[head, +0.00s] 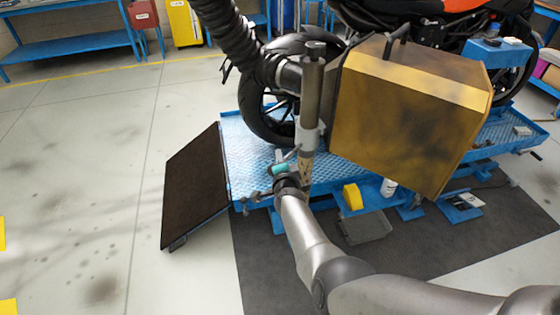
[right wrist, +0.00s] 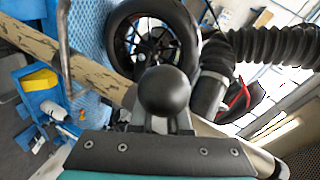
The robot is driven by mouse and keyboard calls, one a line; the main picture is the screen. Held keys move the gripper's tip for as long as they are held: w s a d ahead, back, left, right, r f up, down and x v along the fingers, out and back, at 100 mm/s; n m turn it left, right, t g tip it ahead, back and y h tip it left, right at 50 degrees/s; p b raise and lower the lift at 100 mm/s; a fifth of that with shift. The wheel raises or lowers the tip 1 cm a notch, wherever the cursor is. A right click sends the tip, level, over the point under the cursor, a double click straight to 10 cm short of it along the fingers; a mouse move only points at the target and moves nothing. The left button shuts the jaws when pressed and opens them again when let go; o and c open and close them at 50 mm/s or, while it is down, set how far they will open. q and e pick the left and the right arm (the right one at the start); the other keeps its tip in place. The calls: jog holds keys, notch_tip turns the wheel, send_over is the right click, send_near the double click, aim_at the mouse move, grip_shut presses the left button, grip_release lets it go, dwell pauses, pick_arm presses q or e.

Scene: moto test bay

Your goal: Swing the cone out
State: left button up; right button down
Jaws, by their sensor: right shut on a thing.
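A thick black corrugated hose (head: 245,45) comes down from the top to a grey vertical cylinder (head: 312,90) on a worn yellowish post (head: 305,167). I cannot clearly tell the cone's shape; a short grey end piece (right wrist: 208,95) on the hose in the right wrist view may be it. My right gripper (head: 284,172) is low beside the post, partly hidden by its own wrist. In the right wrist view it is shut on a black ball knob (right wrist: 164,91), with the worn post (right wrist: 55,48) behind. My left gripper is not in view.
A large yellow box (head: 410,110) stands close right of the cylinder. Behind is a motorcycle wheel (head: 275,100) on a blue lift (head: 245,150). A dark ramp (head: 195,185) slopes down at left. The floor (head: 80,200) further left is open.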

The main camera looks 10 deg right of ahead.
jog(key=shift+s+a+f, duration=0.15)
jog(key=shift+a+f, duration=0.15)
jog(key=shift+a, duration=0.1)
jog(key=c, duration=0.9)
grip_release()
jog(key=shift+d+r, duration=0.1)
jog(key=shift+r, duration=0.05)
jog(key=shift+d, duration=0.1)
